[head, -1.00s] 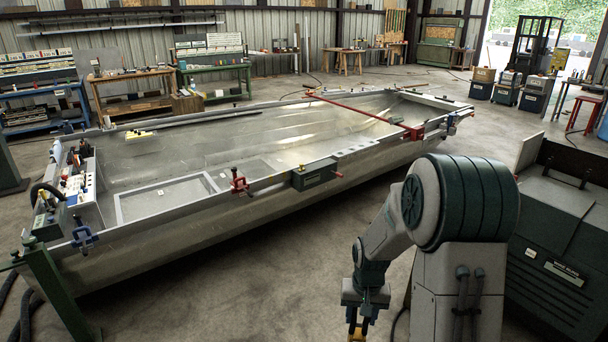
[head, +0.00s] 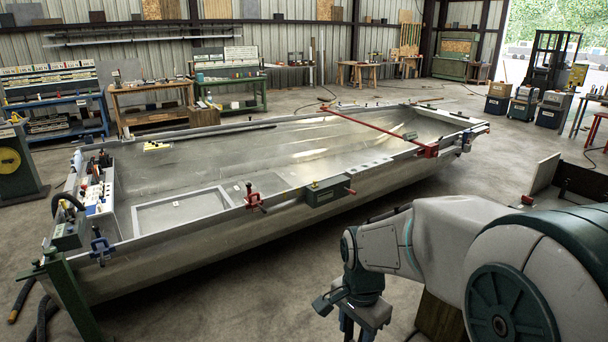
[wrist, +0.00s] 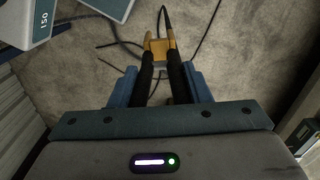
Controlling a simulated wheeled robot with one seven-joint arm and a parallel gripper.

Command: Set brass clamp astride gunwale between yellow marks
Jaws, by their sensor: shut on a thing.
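The brass clamp (wrist: 160,46) is a small yellow-gold piece at the tips of my gripper (wrist: 160,64) in the wrist view. The near gunwale (head: 205,232) runs along the hull's top edge, carrying red, blue and green fittings.
A red clamp (head: 253,200) and a green box (head: 326,191) sit on the near gunwale. A red bar (head: 380,131) crosses the hull. A green post (head: 70,300) stands at the hull's near left corner. Open floor lies between my arm and the hull.

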